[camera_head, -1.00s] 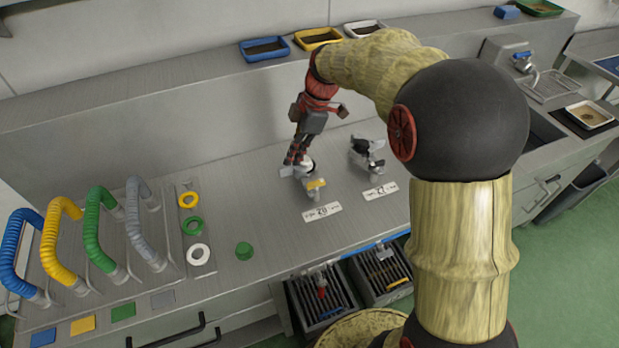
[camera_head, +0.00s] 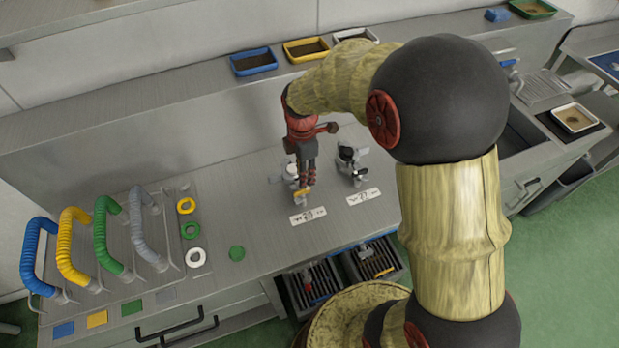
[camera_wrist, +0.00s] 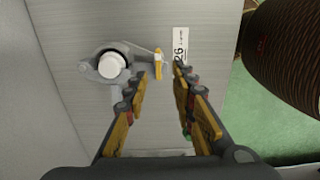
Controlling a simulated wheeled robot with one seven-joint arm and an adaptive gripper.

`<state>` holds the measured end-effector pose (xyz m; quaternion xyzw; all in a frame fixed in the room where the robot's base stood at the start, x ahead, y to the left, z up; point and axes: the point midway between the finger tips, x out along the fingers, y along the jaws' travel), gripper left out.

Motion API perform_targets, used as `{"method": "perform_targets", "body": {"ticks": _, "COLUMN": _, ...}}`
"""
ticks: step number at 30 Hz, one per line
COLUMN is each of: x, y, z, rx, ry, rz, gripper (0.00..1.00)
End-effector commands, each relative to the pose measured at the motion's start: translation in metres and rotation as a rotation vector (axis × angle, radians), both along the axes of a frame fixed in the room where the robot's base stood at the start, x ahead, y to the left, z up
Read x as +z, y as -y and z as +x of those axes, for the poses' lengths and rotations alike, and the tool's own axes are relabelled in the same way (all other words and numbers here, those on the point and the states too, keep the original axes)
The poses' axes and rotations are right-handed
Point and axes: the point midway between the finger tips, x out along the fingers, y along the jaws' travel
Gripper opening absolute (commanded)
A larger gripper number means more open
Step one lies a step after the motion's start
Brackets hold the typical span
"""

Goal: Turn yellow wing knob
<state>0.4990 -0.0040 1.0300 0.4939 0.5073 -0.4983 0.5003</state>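The yellow wing knob (camera_head: 302,195) is on the front end of a grey metal fitting (camera_head: 290,174) with a white round cap, standing on the steel bench behind a number label (camera_head: 307,216). In the head view my gripper (camera_head: 305,182) points down close over the knob and partly covers the fitting. I cannot tell whether a finger touches the knob.
A second fitting with a black part (camera_head: 350,163) stands close on the right behind its own label (camera_head: 363,196). Coloured hose loops (camera_head: 105,235) and rings (camera_head: 190,230) are at the left. Trays (camera_head: 305,48) line the back ledge. Open drawers (camera_head: 311,290) lie below the front edge.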

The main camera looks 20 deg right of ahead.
Motion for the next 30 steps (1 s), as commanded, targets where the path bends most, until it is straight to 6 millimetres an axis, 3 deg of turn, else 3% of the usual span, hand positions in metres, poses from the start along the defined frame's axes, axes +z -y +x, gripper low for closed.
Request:
{"method": "perform_targets", "body": {"ticks": 18, "x": -0.072, "y": -0.001, "z": 0.003, "rx": -0.015, "ry": 0.009, "rz": 0.002, "gripper": 0.26}}
{"method": "perform_targets", "body": {"ticks": 30, "x": -0.076, "y": -0.001, "z": 0.004, "rx": -0.015, "ry": 0.011, "rz": 0.002, "gripper": 0.23}}
